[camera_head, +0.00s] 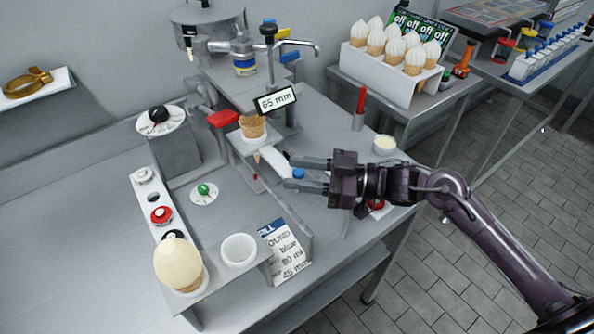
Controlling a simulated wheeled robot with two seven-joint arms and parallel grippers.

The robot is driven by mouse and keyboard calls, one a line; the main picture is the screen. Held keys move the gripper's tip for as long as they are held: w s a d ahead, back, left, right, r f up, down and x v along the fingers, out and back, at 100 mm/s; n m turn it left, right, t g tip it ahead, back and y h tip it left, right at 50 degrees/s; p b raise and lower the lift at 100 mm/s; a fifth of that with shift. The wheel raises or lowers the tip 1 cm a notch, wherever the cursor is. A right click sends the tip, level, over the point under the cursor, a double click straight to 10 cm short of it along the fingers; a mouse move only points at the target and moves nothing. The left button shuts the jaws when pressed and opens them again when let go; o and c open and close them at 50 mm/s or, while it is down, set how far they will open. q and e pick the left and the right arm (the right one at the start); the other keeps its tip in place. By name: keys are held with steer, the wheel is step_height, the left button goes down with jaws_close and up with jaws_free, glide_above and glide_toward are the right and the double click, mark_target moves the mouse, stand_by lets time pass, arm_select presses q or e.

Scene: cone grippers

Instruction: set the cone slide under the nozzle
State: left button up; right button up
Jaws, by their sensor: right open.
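The cone slide (245,146) is a pale plate at the centre of the metal bench, with a brown wafer cone (252,125) upright in it. A white bar (275,163) runs from its side towards a blue knob (298,173). A "65 mm" label (275,101) hangs just above and right of the cone. The nozzle cannot be made out; the label and the dispenser (240,83) above may hide it. My right gripper (291,174) is open, its two fingers pointing left with the blue knob between them; contact cannot be told. My left gripper is out of view.
A white cup (239,249) and a cream-topped cone (179,265) stand at the front. A red knob (223,119) sits left of the slide. A rack of filled cones (385,73) is at the back right.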

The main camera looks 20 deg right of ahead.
steer(key=v, duration=0.5)
steer(key=shift+s+d+f+b, duration=0.1)
steer(key=shift+s+d+b, duration=0.05)
steer(key=shift+d+b, duration=0.25)
steer(key=shift+s+d, duration=0.2)
steer(key=shift+d, duration=0.3)
